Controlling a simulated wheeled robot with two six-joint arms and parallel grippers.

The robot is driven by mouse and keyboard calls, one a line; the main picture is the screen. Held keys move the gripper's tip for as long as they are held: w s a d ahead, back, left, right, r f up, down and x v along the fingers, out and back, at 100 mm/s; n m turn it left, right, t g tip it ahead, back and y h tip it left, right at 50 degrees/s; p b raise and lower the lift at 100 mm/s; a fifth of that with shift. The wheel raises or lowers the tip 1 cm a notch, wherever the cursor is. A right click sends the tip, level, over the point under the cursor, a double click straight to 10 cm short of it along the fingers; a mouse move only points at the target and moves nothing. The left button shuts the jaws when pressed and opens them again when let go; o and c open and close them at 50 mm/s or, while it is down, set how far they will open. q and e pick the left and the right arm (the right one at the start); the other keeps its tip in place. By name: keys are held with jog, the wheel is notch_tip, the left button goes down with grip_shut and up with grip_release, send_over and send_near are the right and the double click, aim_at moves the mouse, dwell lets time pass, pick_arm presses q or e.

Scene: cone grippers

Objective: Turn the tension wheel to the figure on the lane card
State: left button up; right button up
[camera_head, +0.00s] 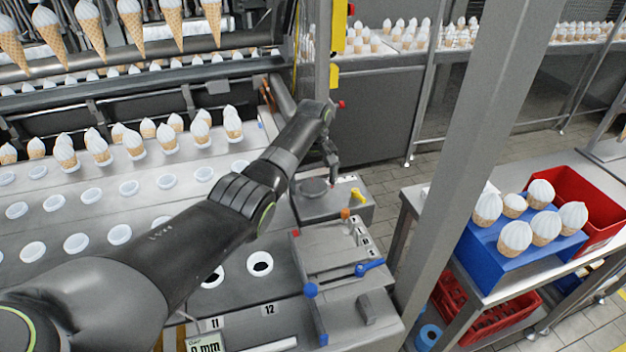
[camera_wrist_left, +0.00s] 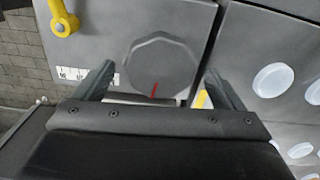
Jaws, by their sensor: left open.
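The tension wheel (camera_wrist_left: 162,62) is a dark grey faceted knob with a red mark at its lower edge in the left wrist view. In the head view, a dark round knob (camera_head: 313,187) on a grey box appears to be this wheel. My left gripper (camera_wrist_left: 159,74) is open, with one finger to each side of the wheel's lower part; I cannot tell whether they touch it. The gripper also shows in the head view (camera_head: 333,160), above the box. White labels (camera_wrist_left: 88,76) left of the wheel are too small to read. I cannot identify the lane card.
A yellow lever (camera_wrist_left: 62,18) sits near the wheel. A control box with a blue-handled lever (camera_head: 370,266) stands nearer me. The conveyor plate (camera_head: 110,190) with cones and empty holes lies left. A grey post (camera_head: 470,150) rises at right, before a blue cone holder (camera_head: 490,262).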

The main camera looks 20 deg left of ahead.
pick_arm(q)
jog(key=shift+c, duration=0.4)
jog(key=c, duration=0.9)
jog(key=shift+m, duration=0.3)
